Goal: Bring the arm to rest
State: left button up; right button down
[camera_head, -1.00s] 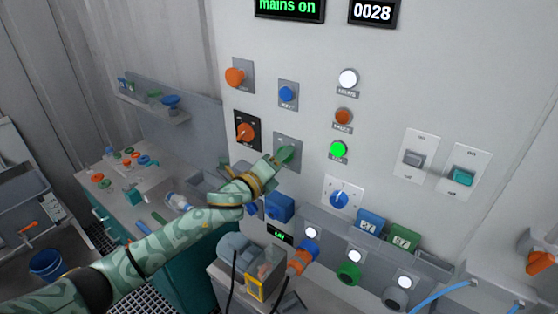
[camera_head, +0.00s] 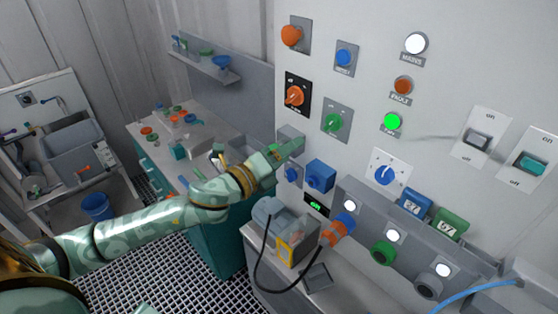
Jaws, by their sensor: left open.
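My left arm reaches in from the left in the head view. Its green patterned links end in a gripper (camera_head: 290,150) with a brown band at the wrist. The gripper is open and seems empty, just below the green rotary switch (camera_head: 333,122) on its grey plate. It looks apart from the switch. It partly covers a grey plate on the panel behind it. My right gripper is not in view.
The panel carries an orange rotary switch (camera_head: 295,96), a blue knob (camera_head: 384,174), rocker switches (camera_head: 478,143) and a lit green lamp (camera_head: 392,122). Below stands a grey pump-like unit (camera_head: 279,226) with a black cable. A workbench (camera_head: 160,128) and sink (camera_head: 72,150) are left.

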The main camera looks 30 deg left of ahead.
pick_arm(q)
jog(key=shift+v, duration=0.95)
